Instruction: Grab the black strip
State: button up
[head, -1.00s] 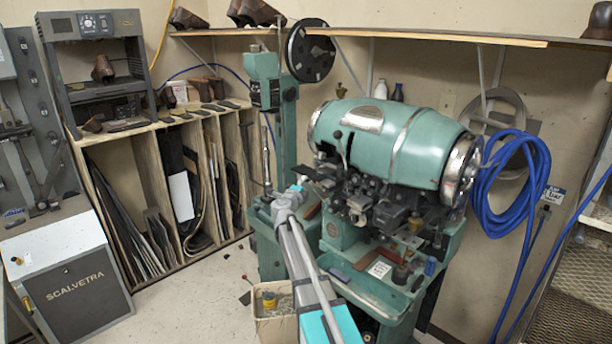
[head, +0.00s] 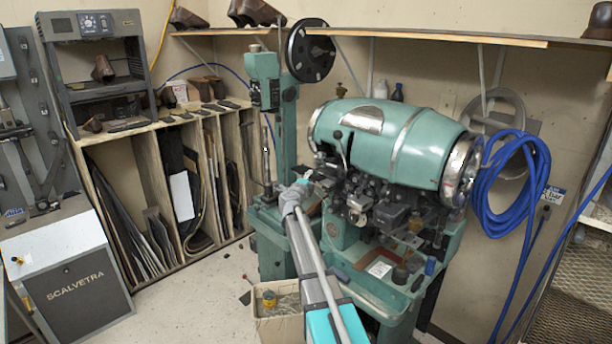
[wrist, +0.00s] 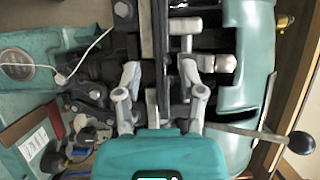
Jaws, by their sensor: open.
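A long dark strip (wrist: 160,38) runs down from the top edge of the wrist view to between my fingers; I take it to be the black strip. My gripper (wrist: 160,72) is open, with one finger on each side of the strip. I see no finger clearly touching it. In the head view my gripper (head: 301,183) is at the left front of the green stitching machine (head: 385,138), by its dark working parts. There the strip is too small and too hidden by my gripper to make out clearly.
Metal levers and shafts of the machine crowd close around my fingers. A lever with a black knob (wrist: 301,142) sticks out at the right in the wrist view. A bin (head: 278,318) stands below my arm. Blue hose (head: 510,180) hangs on the right wall.

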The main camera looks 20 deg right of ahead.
grip_shut()
jog(key=shift+r, duration=0.1)
dwell(0.4)
jog(key=s+r+p, duration=1.3)
jog(key=s, duration=0.1)
jog(key=shift+d, duration=0.2)
jog(key=shift+f, duration=0.1)
dwell(0.6)
